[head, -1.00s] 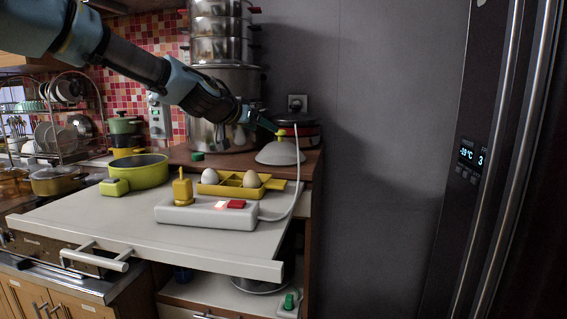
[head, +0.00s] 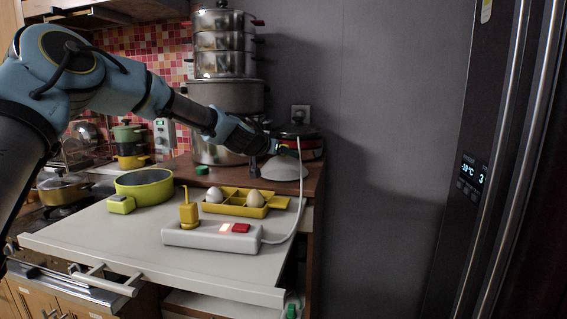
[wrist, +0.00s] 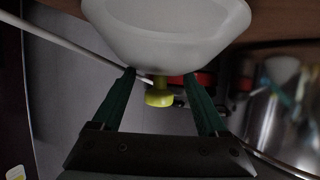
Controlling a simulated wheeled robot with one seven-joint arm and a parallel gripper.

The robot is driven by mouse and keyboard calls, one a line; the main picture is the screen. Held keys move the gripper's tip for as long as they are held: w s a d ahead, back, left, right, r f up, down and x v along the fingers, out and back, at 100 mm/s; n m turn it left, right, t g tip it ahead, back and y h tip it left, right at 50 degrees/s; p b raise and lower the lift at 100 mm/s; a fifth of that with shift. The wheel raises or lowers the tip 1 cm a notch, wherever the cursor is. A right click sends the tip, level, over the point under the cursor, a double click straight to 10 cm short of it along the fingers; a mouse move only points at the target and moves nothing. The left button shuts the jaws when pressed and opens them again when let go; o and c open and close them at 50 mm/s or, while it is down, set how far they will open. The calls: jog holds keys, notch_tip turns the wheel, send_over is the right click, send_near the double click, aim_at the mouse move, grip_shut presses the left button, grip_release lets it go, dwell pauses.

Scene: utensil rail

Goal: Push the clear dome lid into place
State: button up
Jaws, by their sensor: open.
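The dome lid (head: 284,170), pale and translucent, stands at the back right of the counter, dome up. My gripper (wrist: 160,77) is open, one finger on each side of the knob, with gaps visible. In the head view my gripper (head: 279,148) is at the top of the lid and partly hides the knob. What lies under the lid is hidden.
A white block with a red switch (head: 241,228) carries a yellow piece (head: 188,212). Behind it is a yellow tray (head: 232,208) with two eggs. A green pot (head: 144,186) stands left. Stacked steel pots (head: 225,95) rise behind my arm. A white cord (head: 299,190) runs beside the lid.

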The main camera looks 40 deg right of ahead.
jog(key=shift+w+d+f, duration=0.1)
jog(key=shift+d, duration=0.1)
jog(key=shift+c, duration=0.3)
jog(key=shift+f, duration=0.1)
grip_shut()
